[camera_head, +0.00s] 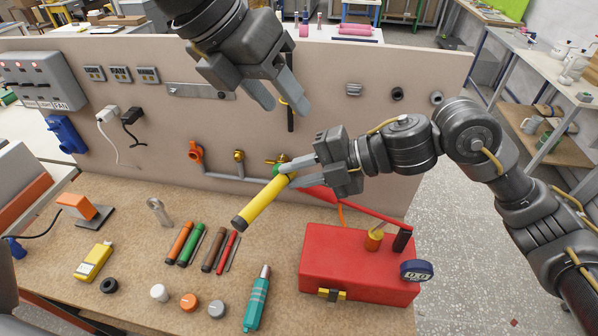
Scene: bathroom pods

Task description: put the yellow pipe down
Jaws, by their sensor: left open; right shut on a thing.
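The yellow pipe (262,200) has a dark lower end and slants down to the left above the workbench, left of the red toolbox. My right gripper (286,175) is shut on its upper end. The pipe's lower end appears to be above the bench top, but its exact height is hard to tell. My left gripper (286,108) is open and empty, higher up in front of the upright panel.
The red toolbox (345,262) stands at the bench's front right. Orange, green, brown and red rods (215,250) lie left of the pipe. Round caps (188,302) and a teal tool (257,303) lie in front. Pipe fittings (196,152) stick out of the panel behind. Bare bench (130,215) shows at left.

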